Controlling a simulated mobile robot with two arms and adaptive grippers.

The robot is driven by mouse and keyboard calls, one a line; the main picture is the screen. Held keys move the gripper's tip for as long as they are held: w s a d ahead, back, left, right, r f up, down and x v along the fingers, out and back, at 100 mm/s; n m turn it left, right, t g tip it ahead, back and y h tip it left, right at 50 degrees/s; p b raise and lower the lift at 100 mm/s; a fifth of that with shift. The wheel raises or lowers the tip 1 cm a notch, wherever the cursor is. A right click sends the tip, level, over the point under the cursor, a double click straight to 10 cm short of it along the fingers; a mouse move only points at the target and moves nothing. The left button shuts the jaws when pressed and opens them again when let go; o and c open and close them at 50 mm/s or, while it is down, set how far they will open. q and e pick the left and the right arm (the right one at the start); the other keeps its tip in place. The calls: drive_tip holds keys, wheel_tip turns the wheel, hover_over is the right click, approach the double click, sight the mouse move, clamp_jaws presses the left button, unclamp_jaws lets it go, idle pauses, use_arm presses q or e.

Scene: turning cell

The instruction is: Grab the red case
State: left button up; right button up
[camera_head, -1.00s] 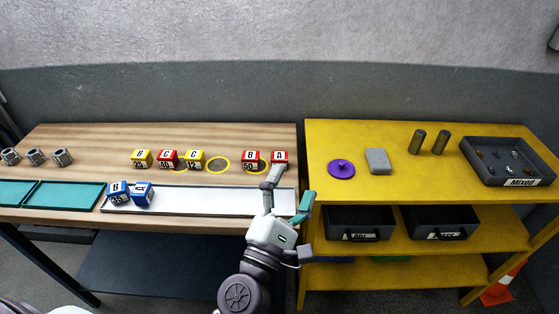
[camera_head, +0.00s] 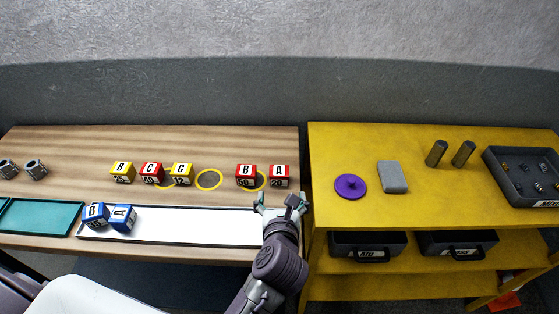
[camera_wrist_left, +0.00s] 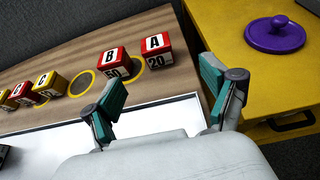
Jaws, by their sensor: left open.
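Three red cases stand on the wooden table in the head view. The red case marked A 20 (camera_head: 280,176) is at the right end of the row, near the table's right edge. The red case marked B 50 (camera_head: 246,175) is just left of it, and the red case marked C (camera_head: 152,174) is further left. My left gripper (camera_head: 279,204) is open and empty, in front of the A case and apart from it. In the left wrist view, the A case (camera_wrist_left: 157,51) and the B case (camera_wrist_left: 114,65) lie ahead, beyond the open fingers (camera_wrist_left: 163,95). My right gripper is not in view.
Yellow cases (camera_head: 122,172) (camera_head: 181,174) share the row, with yellow rings (camera_head: 209,180) on the table. A white tray (camera_head: 180,227) holds two blue cases (camera_head: 122,218) at its left end. The yellow shelf (camera_head: 420,205) with a purple lid (camera_head: 350,186) stands at right.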

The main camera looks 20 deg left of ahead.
sight(279, 177)
use_arm(q)
drive_tip(key=shift+x, duration=1)
drive_tip(key=p+x, duration=0.1)
drive_tip(key=x, duration=0.4)
drive_tip(key=shift+w+a+r, duration=0.1)
drive_tip(key=shift+w+a, duration=0.05)
drive_tip(key=shift+w, duration=0.1)
drive_tip(key=shift+w+a+f, duration=0.1)
drive_tip(key=shift+w+f, duration=0.1)
drive_tip(key=shift+w, duration=0.05)
drive_tip(key=shift+w+a+p, duration=0.1)
drive_tip(key=shift+w+p, duration=0.1)
drive_tip(key=shift+p, duration=0.1)
drive_tip(key=x, duration=0.2)
drive_tip(key=p+x, duration=0.1)
drive_tip(key=x, duration=0.1)
drive_tip(key=shift+w+a+f, duration=0.1)
drive_tip(key=shift+a+f, duration=0.05)
drive_tip(key=shift+a, duration=0.25)
drive_tip(key=shift+w+f, duration=0.15)
drive_tip(key=shift+w, duration=0.05)
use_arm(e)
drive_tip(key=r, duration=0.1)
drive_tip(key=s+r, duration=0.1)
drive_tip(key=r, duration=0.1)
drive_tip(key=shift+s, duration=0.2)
use_arm(q)
drive_tip(key=c, duration=1.4)
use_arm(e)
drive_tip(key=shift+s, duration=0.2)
